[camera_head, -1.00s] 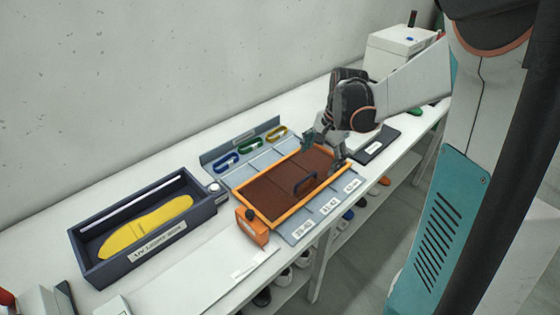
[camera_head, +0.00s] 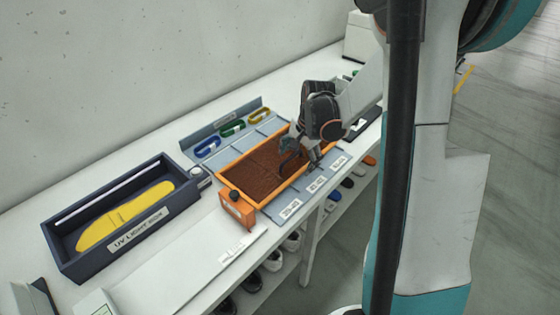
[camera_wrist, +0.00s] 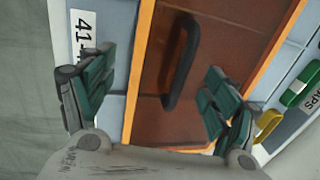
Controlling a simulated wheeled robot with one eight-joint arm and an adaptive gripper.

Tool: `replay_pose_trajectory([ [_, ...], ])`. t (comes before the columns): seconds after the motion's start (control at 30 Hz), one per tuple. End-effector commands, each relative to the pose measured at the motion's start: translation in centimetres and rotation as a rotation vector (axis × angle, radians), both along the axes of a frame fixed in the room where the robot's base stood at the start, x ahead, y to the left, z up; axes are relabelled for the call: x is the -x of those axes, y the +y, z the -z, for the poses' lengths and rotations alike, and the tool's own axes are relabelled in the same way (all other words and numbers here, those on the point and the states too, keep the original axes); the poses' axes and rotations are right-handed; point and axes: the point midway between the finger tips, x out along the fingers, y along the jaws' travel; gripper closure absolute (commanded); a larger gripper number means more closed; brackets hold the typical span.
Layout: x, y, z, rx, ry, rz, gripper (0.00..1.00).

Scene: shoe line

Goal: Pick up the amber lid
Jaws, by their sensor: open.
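The amber lid (camera_head: 262,161) is a brown translucent panel in an orange frame, lying over the grey tray with an orange box at its near left corner. A dark arched handle (camera_head: 290,164) stands on the lid. In the wrist view the lid (camera_wrist: 217,60) fills the middle and its handle (camera_wrist: 183,62) rises between my gripper's fingers. My gripper (camera_head: 302,160) is at the lid's right part, beside the handle. In the wrist view my gripper (camera_wrist: 160,100) has its green-padded fingers wide apart, with nothing held. The lid's far right end is partly hidden by my gripper.
A dark UV light box (camera_head: 160,220) with a yellow insole (camera_head: 127,215) stands at the left. Blue, green and yellow loops (camera_head: 233,128) sit behind the lid. A wall runs along the back. Shoes (camera_head: 292,240) fill a shelf below. The table's front left is mostly clear.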

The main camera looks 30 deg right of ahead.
Motion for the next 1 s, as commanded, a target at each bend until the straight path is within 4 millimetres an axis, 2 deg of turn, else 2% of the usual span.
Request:
replay_pose_trajectory([
  [0.03, -0.2, 0.1, 1.2, 0.000, 0.000, 0.000, 0.20],
  [0.1, -0.4, 0.1, 1.9, 0.000, 0.000, 0.000, 0.20],
  [0.37, -0.4, 0.1, 2.1, 0.000, 0.000, 0.000, 0.20],
  [0.47, -0.4, 0.1, 2.1, 0.000, 0.000, 0.000, 0.40],
  [0.7, -0.4, 0.1, 2.1, 0.000, 0.000, 0.000, 0.95],
  [0.73, -0.4, 0.1, 2.1, 0.000, 0.000, 0.000, 1.00],
  [1.0, -0.4, 0.1, 2.1, 0.000, -0.001, 0.000, 1.00],
])
